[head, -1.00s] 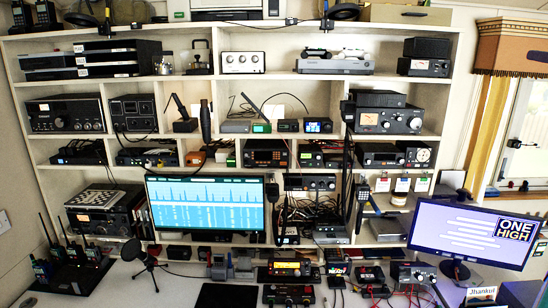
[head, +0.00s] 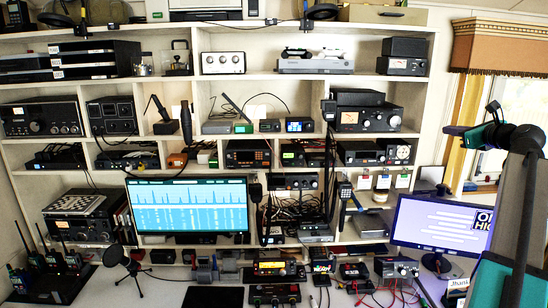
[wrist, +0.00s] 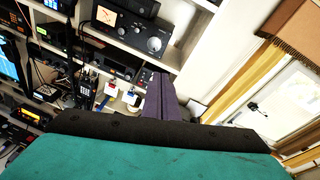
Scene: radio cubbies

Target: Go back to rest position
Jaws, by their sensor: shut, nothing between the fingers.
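My gripper (head: 449,131) is at the right of the head view, raised in front of the window and the wall beside the shelves. Its teal and dark body joins my arm, which rises from the lower right corner. In the wrist view my gripper's purple fingers (wrist: 160,96) are together with nothing between them. They point toward the shelf edge and the wall, touching nothing that I can see. The teal body fills the bottom of that view.
White shelving (head: 211,173) full of radios stands ahead. A second monitor (head: 432,222) is partly behind my arm.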

